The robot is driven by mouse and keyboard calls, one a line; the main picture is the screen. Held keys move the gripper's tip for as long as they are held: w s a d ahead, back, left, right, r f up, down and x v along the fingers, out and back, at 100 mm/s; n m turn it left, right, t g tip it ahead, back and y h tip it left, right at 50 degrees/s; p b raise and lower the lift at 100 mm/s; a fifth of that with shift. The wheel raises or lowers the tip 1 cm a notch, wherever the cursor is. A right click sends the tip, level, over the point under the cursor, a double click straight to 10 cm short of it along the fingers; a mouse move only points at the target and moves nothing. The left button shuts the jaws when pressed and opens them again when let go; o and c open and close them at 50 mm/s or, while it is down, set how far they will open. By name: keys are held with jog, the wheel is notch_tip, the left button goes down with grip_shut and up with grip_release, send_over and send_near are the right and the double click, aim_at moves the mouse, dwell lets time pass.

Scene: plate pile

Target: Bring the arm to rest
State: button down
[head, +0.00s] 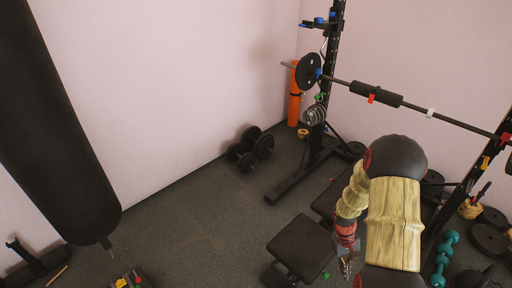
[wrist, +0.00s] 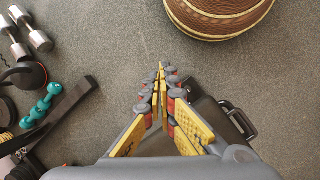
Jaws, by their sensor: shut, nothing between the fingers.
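My gripper (head: 346,266) hangs at the lower right of the head view, beside a black weight bench (head: 300,245). My arm is bent, with its wood-patterned links in front of the rack. In the wrist view my gripper (wrist: 160,72) points away from the camera, its yellow and grey fingers together at the tips. Nothing shows between the fingers. It is above the dark floor, and a dark case-like thing (wrist: 222,118) lies below and to the right of the fingers.
A barbell (head: 420,107) rests on a black rack. Dumbbells (head: 250,148) lie by the wall, and a punching bag (head: 60,120) hangs at left. Teal dumbbells (head: 444,258) are at right. In the wrist view a brown woven round thing (wrist: 217,15) is at top. Floor at centre left is clear.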

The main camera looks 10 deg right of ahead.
jog(key=s+a+r+t, duration=0.3)
jog(key=a+r, duration=0.4)
jog(key=r, duration=0.8)
jog(key=s+a+r+t+y+p, duration=0.1)
jog(key=s+a+r+t, duration=0.2)
jog(key=r, duration=1.2)
jog(key=s+a+r+t+p, duration=0.1)
jog(key=s+a+r+t, duration=0.2)
jog(key=s+a+r, duration=0.4)
jog(key=a+r, duration=0.4)
jog(key=r, duration=0.4)
jog(key=shift+s+r+t, duration=0.25)
jog(key=shift+t, duration=0.05)
